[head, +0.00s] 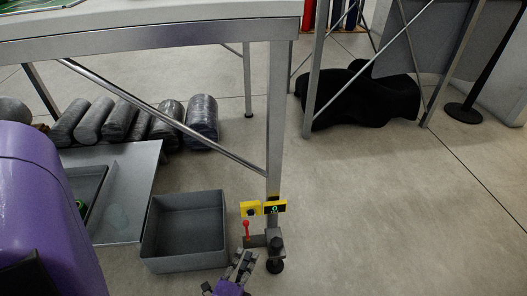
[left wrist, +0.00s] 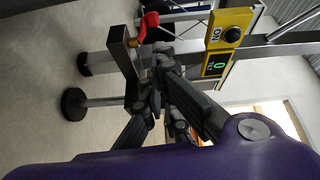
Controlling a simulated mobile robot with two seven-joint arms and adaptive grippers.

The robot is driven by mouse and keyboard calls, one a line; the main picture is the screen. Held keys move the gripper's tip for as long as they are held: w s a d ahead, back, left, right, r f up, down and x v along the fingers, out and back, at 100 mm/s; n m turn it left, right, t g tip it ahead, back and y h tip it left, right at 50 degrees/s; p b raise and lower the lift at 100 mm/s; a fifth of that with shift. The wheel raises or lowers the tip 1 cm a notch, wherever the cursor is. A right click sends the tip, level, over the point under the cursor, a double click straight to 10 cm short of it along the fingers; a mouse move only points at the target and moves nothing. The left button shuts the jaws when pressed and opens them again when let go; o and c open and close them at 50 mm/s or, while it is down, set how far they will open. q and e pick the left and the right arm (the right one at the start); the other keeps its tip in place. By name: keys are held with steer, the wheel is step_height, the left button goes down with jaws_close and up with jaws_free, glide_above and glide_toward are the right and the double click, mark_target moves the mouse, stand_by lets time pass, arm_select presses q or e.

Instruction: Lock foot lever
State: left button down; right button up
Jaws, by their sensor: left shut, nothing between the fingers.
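The foot lever (head: 246,229) is a small red handle beside the lower end of the table leg (head: 275,130), near the foot. In the head view it stands roughly upright. The left wrist view shows the red lever (left wrist: 148,22) on a dark metal bracket (left wrist: 122,50), in a picture turned sideways. My left gripper (head: 244,258) is just below and in front of the lever in the head view. In the left wrist view its dark fingers (left wrist: 158,75) are shut and empty, close to the bracket; contact cannot be told. My right gripper is not in view.
A yellow panel (head: 250,208) with a green "0" display sits on the leg above the lever. A grey open bin (head: 185,194) stands just left. Wrapped rolls (head: 200,115) lie under the table (head: 150,30).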

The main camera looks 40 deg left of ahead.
mark_target(258, 237)
arm_select(q)
steer(key=b+x, duration=0.1)
steer(key=x, duration=0.3)
steer(key=b+x, duration=0.2)
steer(key=x, duration=0.3)
steer(key=shift+w+a+f, duration=0.1)
steer(key=shift+w+f, duration=0.15)
steer(key=shift+w, duration=0.1)
steer(key=shift+w+a, duration=0.25)
steer(key=shift+w, duration=0.3)
steer(key=shift+r, duration=0.1)
